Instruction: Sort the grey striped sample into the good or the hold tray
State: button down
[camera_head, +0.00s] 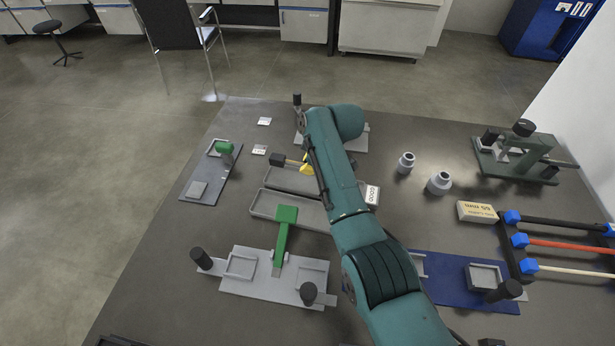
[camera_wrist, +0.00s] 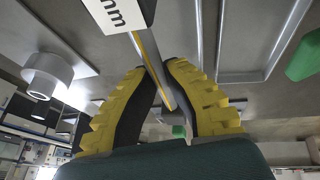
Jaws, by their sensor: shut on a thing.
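My gripper (camera_wrist: 168,75) has yellow ribbed fingers. It is shut on a thin grey bar with a yellow stripe, the grey striped sample (camera_wrist: 152,62). In the head view my arm hides most of my gripper, and a yellow finger shows beside a bar with a black end block (camera_head: 277,159), over the back tray. Two shallow grey trays lie side by side, the back tray (camera_head: 268,181) and the front tray (camera_head: 262,214). A white GOOD label (camera_head: 372,195) stands by their right end, partly behind my arm. No hold label shows.
Two grey stepped cylinders (camera_head: 439,183) stand to the right. A dark green clamp device (camera_head: 520,155), a wooden block (camera_head: 477,211) and a cable rack (camera_head: 520,240) are farther right.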

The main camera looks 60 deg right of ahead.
aim_at(305, 183)
jog(key=shift+r+p, duration=0.3)
jog(key=shift+p, duration=0.15)
jog(key=shift+f, duration=0.1)
notch_tip(305, 183, down, 6)
jog(key=b, duration=0.3)
jog(key=shift+f+b, duration=0.25)
jog(key=shift+b, duration=0.1)
jog(key=shift+f, duration=0.3)
jog(key=c, duration=1.2)
grip_release()
jog(key=shift+o, duration=0.2)
jog(key=v, duration=1.2)
jog(key=shift+s, duration=0.15)
